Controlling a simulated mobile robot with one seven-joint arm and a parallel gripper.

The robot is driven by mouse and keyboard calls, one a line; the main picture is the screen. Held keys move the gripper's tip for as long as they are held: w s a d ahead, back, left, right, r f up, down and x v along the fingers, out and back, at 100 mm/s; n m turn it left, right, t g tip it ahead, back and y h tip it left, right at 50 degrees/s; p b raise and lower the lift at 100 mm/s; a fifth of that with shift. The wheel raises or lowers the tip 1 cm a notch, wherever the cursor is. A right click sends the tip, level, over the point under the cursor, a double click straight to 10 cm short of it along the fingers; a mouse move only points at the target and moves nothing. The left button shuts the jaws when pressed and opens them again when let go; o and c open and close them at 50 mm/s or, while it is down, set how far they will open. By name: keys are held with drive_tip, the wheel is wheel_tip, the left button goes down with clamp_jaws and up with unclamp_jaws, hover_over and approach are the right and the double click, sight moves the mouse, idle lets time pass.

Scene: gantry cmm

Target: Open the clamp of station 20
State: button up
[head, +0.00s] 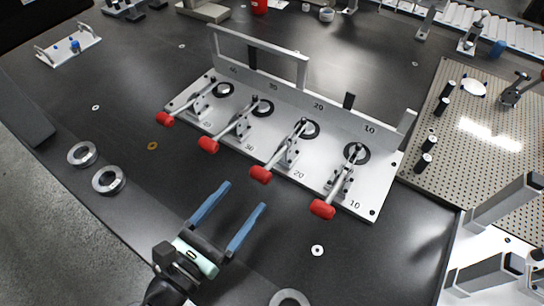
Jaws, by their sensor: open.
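The station 20 clamp (288,151) is third from the left on the metal fixture plate (325,187), by the printed number 20. Its red handle (261,175) points toward the front left, and its bar reaches back over a dark round ring (307,129). The handle lies low, like those of the other clamps. My gripper (245,196) has two blue fingers spread apart with nothing between them. It is in front of and slightly left of the red handle, and appears apart from it.
Similar red-handled clamps stand at station 10 (323,209), station 30 (208,144) and station 40 (165,119). A raised metal frame (262,47) stands behind the plate. Metal rings (108,180) lie on the dark table at left. A perforated board (480,150) is at right.

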sight(268, 164)
drive_tip(key=b+x, duration=0.1)
drive_tip(key=x, duration=0.9)
drive_tip(key=shift+w+d, duration=0.1)
clamp_jaws()
